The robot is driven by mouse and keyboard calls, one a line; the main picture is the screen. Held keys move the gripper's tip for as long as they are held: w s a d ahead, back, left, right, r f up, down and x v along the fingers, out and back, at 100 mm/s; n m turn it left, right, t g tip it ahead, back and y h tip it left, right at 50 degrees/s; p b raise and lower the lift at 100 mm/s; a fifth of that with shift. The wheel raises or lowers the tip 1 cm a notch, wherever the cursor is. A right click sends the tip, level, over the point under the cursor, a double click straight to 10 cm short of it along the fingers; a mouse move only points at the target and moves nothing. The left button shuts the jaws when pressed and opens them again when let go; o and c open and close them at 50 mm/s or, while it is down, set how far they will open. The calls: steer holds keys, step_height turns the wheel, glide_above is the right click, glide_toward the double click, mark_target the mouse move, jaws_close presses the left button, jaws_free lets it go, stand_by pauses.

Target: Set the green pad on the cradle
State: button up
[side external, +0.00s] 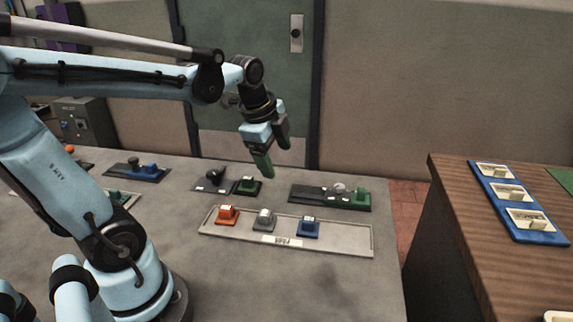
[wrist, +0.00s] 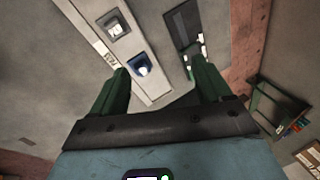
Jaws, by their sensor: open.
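A small green block with a pale top (side external: 248,184) stands on a dark base behind the grey tray, beside a black knobbed piece (side external: 214,177). Another green block (side external: 362,196) stands at the right end of a dark plate (side external: 315,194). I cannot tell for certain which is the green pad, nor which piece is the cradle. My gripper (side external: 273,157) hangs above the tabletop, higher than and slightly right of the first green block, touching nothing. In the wrist view its green fingers (wrist: 160,66) are spread and empty, with the tray and part of a dark plate (wrist: 184,28) beyond them.
A long grey tray (side external: 345,243) holds an orange block (side external: 226,215), a grey block (side external: 264,220) and a blue block (side external: 308,228). Another dark plate with a blue block (side external: 150,168) is far left. A wooden bench (side external: 455,215) with a blue rack (side external: 540,237) stands right.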

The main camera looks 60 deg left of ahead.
steer(key=s+d+f+n+t+h, duration=0.1)
steer(key=s+d+f+n+t, duration=0.1)
steer(key=d+n, duration=0.7)
steer(key=s+n+t, duration=0.1)
steer(key=s+n, duration=0.1)
steer(key=shift+d+n, duration=0.3)
steer(key=shift+n, duration=0.1)
steer(key=shift+f, duration=0.1)
